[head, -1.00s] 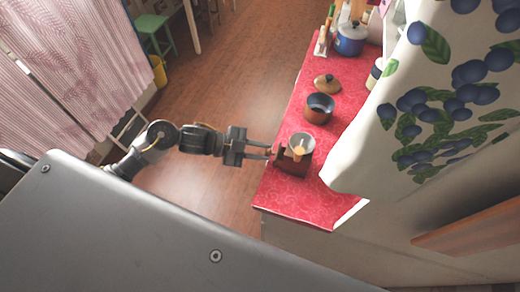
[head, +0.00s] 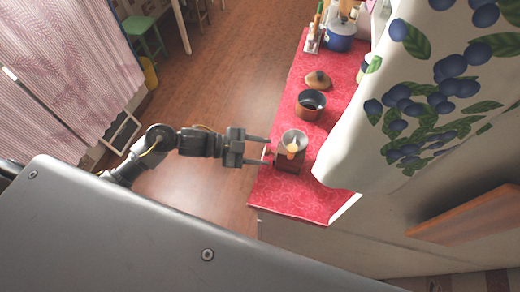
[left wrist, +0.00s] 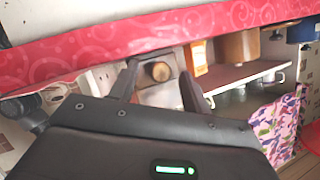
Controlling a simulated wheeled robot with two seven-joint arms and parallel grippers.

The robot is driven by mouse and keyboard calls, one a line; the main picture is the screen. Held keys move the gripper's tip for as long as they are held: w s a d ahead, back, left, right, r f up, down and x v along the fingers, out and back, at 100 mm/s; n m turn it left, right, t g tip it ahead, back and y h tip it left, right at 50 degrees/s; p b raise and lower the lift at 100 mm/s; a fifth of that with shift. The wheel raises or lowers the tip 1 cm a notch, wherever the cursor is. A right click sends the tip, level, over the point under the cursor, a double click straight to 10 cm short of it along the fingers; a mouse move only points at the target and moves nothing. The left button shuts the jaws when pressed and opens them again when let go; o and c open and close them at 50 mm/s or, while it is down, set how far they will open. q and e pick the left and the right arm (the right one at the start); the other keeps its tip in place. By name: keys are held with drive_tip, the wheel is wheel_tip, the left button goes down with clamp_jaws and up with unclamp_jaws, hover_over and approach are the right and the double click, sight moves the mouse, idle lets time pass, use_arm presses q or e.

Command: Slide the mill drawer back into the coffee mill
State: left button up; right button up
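The coffee mill (head: 289,158), a dark wooden box with a pale metal bowl on top, stands near the left edge of the red counter. My left gripper (head: 271,151) points at its left side with its fingers spread. I see no finger touching the knob. How far the drawer sits inside the mill cannot be told. My right gripper is not in view.
The red patterned counter (head: 290,200) also holds a dark pot (head: 310,104), a brown lid (head: 317,80) and a blue pot (head: 341,36) farther back. A curtain with blue fruit (head: 430,90) hangs close on the right. The floor left of the counter is open.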

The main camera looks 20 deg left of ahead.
use_arm(q)
drive_tip(key=b+v, duration=0.3)
drive_tip(key=v, duration=0.7)
drive_tip(key=shift+s+a, duration=0.15)
drive_tip(key=shift+a, duration=0.2)
drive_tip(key=shift+r, duration=0.15)
